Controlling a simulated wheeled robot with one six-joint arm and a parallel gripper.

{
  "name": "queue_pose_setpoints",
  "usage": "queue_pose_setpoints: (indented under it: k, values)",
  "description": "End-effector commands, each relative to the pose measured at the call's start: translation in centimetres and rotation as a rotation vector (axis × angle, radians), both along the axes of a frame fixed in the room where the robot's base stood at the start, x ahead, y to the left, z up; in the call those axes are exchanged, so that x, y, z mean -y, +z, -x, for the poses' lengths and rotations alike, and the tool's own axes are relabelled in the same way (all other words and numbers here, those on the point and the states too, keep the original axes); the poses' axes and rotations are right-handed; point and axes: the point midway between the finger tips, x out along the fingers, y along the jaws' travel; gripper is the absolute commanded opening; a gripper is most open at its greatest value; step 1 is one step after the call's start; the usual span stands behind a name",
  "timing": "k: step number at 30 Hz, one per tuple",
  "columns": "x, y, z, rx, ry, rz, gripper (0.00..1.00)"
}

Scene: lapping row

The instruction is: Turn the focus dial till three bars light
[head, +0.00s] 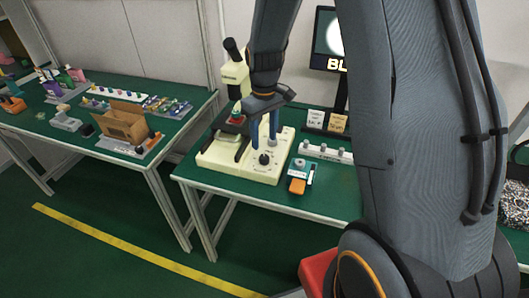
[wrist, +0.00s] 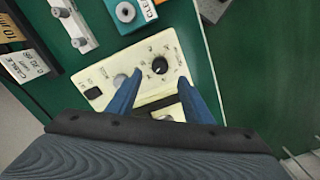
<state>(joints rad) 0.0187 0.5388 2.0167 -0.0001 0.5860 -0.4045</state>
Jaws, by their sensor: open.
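The cream microscope (head: 232,78) stands on the green bench, with a black dial (head: 264,158) on the front of its base. In the wrist view the black dial (wrist: 160,66) has a white mark and printing around it. My gripper (head: 264,143) is open above the base, blue fingers pointing down. In the wrist view my gripper (wrist: 160,77) has its fingertips either side of and just short of the dial, apparently not touching it. The monitor (head: 328,45) shows a pale disc and letters starting "BL"; my arm hides the rest, and no bars are visible.
A second bench at left holds a cardboard box (head: 124,124) and small parts.

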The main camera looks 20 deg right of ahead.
Motion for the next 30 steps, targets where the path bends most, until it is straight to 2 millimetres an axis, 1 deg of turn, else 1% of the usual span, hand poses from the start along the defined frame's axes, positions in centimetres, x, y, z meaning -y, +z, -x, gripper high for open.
queue_pose_setpoints:
  k: [5, 12, 15, 21, 29, 30]
  values:
    - [0.0, -2.0, 0.2, -0.004, 0.000, 0.000, 0.46]
    - [0.0, -5.3, 0.2, -0.003, -0.001, 0.000, 0.46]
    - [0.0, -6.3, 0.2, -0.003, -0.001, 0.000, 0.46]
    - [0.0, -7.3, 0.1, 0.000, -0.001, 0.000, 0.46]
    - [0.0, -7.4, 0.1, 0.000, -0.001, 0.000, 0.46]
    - [0.0, -7.4, 0.1, 0.000, -0.001, 0.000, 0.43]
